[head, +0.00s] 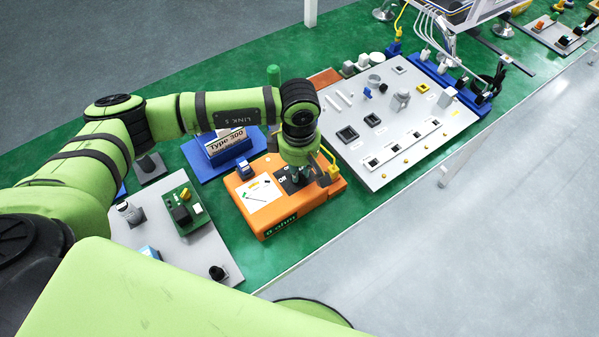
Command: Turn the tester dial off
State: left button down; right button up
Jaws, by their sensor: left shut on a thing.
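The orange tester (300,209) stands on the green bench in the middle of the head view. It has a white meter panel (257,195) with a needle, and "0 ohm" lettering on its front side. A dark label plate (283,184) with white lettering sits beside the panel. My left gripper (297,174) points down onto the tester's top at this plate and is shut on the dial. The dial itself is hidden beneath the gripper, so its setting cannot be read. My right gripper is not in view.
A blue stand with a "Type 300" box (226,142) is behind the tester. A grey fixture board (372,150) with several parts lies to its right. A grey plate (222,250) with a green block (186,212) lies to its left. Yellow cables rise beside the gripper.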

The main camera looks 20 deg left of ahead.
pick_arm(q)
jog(key=n+b, duration=0.3)
jog(key=n, duration=0.1)
jog(key=shift+w+a+f, duration=0.1)
jog(key=shift+f, duration=0.05)
jog(key=shift+n+b, duration=1.25)
jog(key=shift+n, duration=0.45)
jog(key=shift+r, duration=0.2)
jog(key=c, duration=1.2)
grip_release()
jog(key=shift+r, duration=0.1)
notch_tip(320, 180, up, 12)
